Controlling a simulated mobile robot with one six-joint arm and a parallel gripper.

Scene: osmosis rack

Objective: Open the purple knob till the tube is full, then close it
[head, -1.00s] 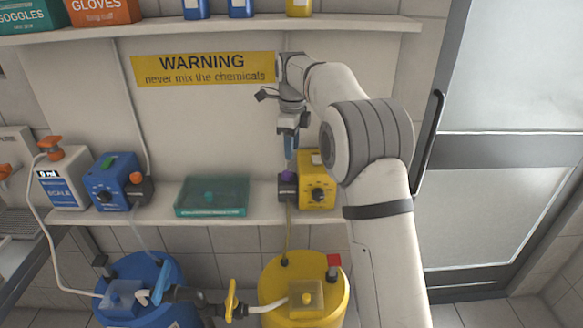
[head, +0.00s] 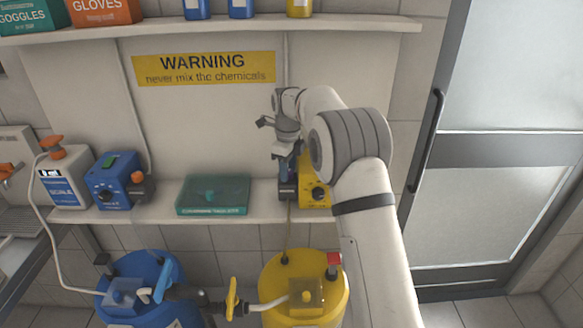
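My gripper (head: 286,178) is lowered onto the dark valve (head: 287,193) at the left side of the yellow pump box (head: 316,192) on the lower shelf. The purple knob is hidden behind my gripper. I cannot tell whether the fingers touch it or whether they are open or shut. A thin yellowish tube (head: 288,232) runs from below the valve down to the yellow barrel (head: 325,298). How full it is cannot be made out.
A teal case (head: 213,196) lies mid-shelf. A blue barrel (head: 150,275) stands below. The upper shelf (head: 350,23) overhangs above.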

